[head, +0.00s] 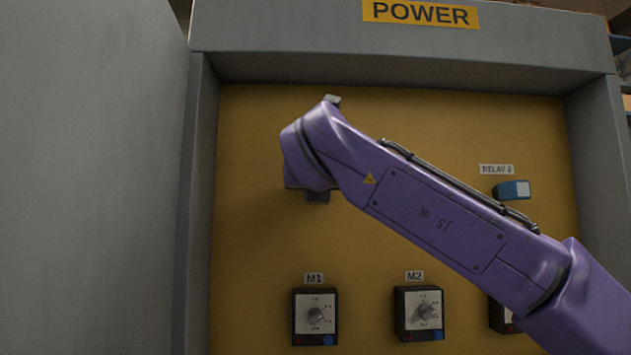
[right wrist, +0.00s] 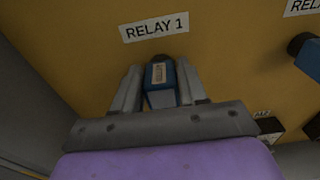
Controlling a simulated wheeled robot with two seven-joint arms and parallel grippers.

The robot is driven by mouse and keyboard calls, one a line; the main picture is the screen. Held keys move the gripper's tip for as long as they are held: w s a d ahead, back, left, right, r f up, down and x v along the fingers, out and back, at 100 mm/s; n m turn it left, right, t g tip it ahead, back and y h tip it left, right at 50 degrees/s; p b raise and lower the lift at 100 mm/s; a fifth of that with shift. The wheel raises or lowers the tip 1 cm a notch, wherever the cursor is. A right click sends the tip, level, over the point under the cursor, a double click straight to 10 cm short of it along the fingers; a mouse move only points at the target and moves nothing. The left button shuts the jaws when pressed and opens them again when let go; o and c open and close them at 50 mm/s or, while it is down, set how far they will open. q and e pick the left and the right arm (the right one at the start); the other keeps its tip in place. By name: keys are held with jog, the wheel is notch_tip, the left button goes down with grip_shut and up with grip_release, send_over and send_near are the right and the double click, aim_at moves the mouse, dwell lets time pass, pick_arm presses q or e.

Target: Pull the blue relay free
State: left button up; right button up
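In the right wrist view a blue relay (right wrist: 160,74) with a pale label sits on the yellow panel, below the "RELAY 1" sign (right wrist: 154,27). My right gripper (right wrist: 160,80) has its two grey fingers on either side of this relay. Whether they press on it or leave a small gap, I cannot tell. In the head view my purple right arm covers this relay and the gripper fingers. A second blue relay (head: 512,190) sits on the panel to the right, below another relay sign (head: 496,169). My left gripper is not in view.
The yellow panel (head: 255,240) is set in a grey cabinet under a "POWER" sign (head: 420,13). Dials M1 (head: 315,316) and M2 (head: 419,313) are low on it. A third dial (head: 502,316) is partly behind my arm. A grey surface (head: 90,180) fills the left side.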

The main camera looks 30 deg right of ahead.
jog(key=c, duration=0.5)
jog(key=shift+s+a, duration=0.1)
jog(key=shift+s, duration=0.05)
jog(key=shift+b+v, duration=0.75)
jog(key=shift+v, duration=0.55)
jog(key=shift+b+v, duration=1.2)
jog(key=shift+v, duration=1.25)
jog(key=shift+f, duration=0.15)
